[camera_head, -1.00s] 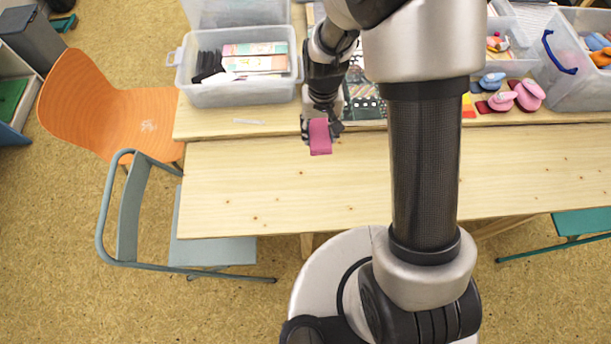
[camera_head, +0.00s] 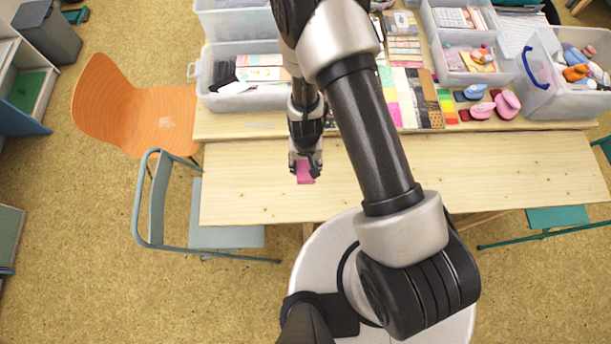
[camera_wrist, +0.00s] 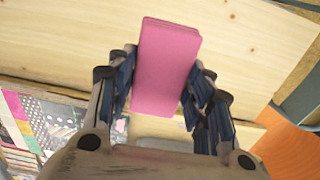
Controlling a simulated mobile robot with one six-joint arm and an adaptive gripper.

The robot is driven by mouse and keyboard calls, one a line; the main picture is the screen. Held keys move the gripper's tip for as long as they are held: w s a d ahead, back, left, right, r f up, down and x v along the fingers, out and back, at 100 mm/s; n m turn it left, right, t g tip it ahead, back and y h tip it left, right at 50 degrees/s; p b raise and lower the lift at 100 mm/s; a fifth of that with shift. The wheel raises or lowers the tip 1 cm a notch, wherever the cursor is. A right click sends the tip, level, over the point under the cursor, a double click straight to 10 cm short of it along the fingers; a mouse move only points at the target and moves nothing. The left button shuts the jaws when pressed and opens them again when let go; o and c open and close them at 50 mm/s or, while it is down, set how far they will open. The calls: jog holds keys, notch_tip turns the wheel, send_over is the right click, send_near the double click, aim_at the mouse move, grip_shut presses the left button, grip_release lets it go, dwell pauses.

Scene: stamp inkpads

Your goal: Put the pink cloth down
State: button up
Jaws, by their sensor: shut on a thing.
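The pink cloth (camera_head: 305,173) is a small folded block in the head view, over the wooden table (camera_head: 450,165). It also shows in the wrist view (camera_wrist: 166,65) as a flat pink rectangle between the fingers. My gripper (camera_head: 305,163) is shut on the cloth, with one finger on each side of it in the wrist view (camera_wrist: 158,88). The cloth sticks out past the fingertips over bare wood. I cannot tell whether its lower edge touches the table.
A clear bin (camera_head: 245,98) with cards stands behind left. Patterned papers (camera_head: 405,95), pink stamps (camera_head: 507,103) and another clear bin (camera_head: 570,95) stand at the back right. An orange chair (camera_head: 130,110) is at the left. The front table strip is clear beside the cloth.

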aim_at(305, 188)
notch_tip(305, 188, down, 19)
jog(key=b, duration=1.8)
jog(key=shift+f, duration=0.15)
jog(key=shift+f+b, duration=0.15)
jog(key=shift+b, duration=0.25)
jog(key=o, duration=0.5)
jog(key=shift+f, duration=0.1)
jog(key=o, duration=0.4)
